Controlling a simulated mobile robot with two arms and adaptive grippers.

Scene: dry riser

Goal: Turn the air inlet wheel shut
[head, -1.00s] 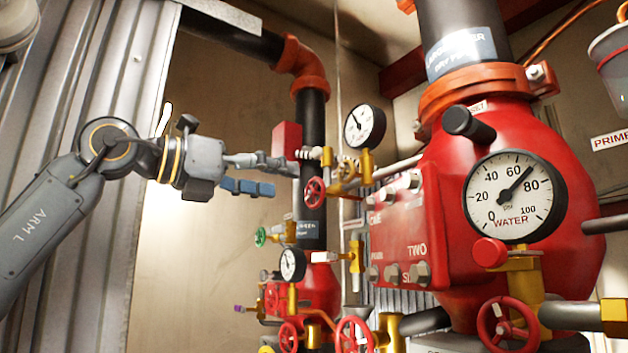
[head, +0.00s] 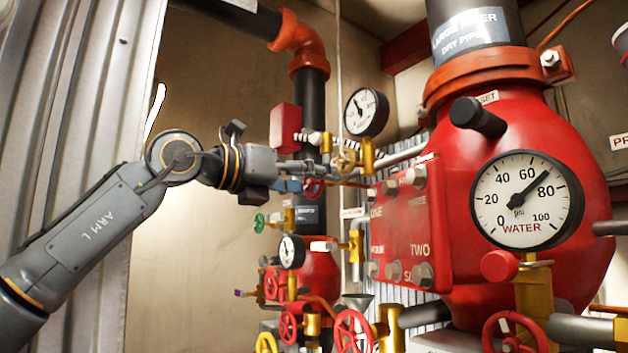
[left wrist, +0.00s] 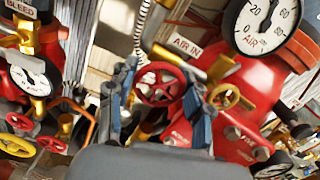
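The air inlet wheel (left wrist: 160,84) is a small red handwheel with spokes, just below a white AIR IN label (left wrist: 187,46) in the left wrist view. In the head view the red wheel (head: 314,188) shows beside the dark vertical pipe, partly hidden by my left gripper (head: 304,177). My left gripper (left wrist: 161,88) is open. Its two blue-padded fingers stand on either side of the wheel in the left wrist view, with a gap to the rim visible. I cannot tell whether the fingertips touch it. My right gripper is not in view.
A yellow wheel (left wrist: 223,96) sits close to the right finger. The air gauge (head: 366,112) is above the pipework. The large red valve body (head: 540,170) with its water gauge (head: 527,201) stands to the right. Several other coloured wheels, including a green one (head: 259,223), are lower down.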

